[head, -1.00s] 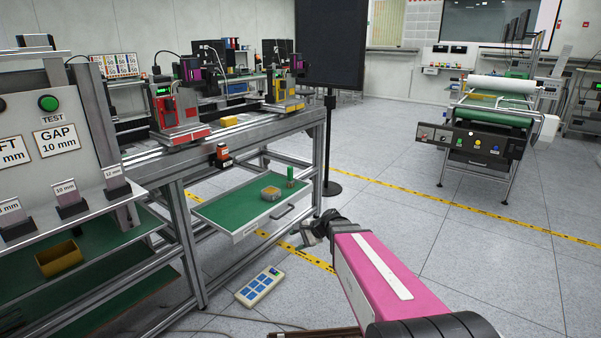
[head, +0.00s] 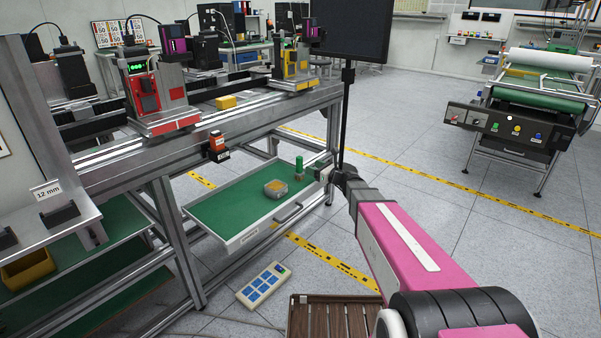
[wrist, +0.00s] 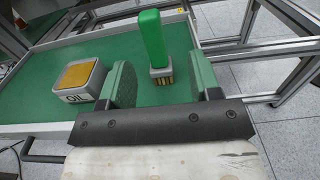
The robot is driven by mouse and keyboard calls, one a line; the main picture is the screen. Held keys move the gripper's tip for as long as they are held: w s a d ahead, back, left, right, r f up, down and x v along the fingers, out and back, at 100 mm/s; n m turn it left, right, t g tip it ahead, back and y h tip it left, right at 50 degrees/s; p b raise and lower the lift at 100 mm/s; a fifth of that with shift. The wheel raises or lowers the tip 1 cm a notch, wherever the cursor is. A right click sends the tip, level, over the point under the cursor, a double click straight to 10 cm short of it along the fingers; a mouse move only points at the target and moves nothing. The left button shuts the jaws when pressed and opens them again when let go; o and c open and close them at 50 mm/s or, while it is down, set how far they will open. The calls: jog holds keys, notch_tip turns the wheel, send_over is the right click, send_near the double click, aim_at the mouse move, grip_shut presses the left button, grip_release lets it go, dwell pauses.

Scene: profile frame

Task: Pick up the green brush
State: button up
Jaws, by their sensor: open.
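The green brush (head: 299,167) stands upright on the green-lined drawer (head: 215,207), near its back right. In the wrist view the brush (wrist: 151,40) shows its green handle on top and a grey base with tan bristles below. My gripper (wrist: 165,85) is open, and the brush appears between its two green pads in the picture, a little beyond them. I cannot tell the exact gap. In the head view my gripper (head: 322,172) is small and partly hidden by my arm, just right of the brush.
A grey OIL box with a yellow top (wrist: 81,78) sits left of the brush in the drawer. The drawer has a raised rim and a front handle (head: 288,213). Metal frame posts (wrist: 286,55) stand at the right. A keypad (head: 263,285) lies on the floor.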

aim_at(302, 164)
jog(key=x, duration=0.8)
jog(key=shift+s+a, duration=0.25)
jog(key=shift+s, duration=0.05)
jog(key=c, duration=1)
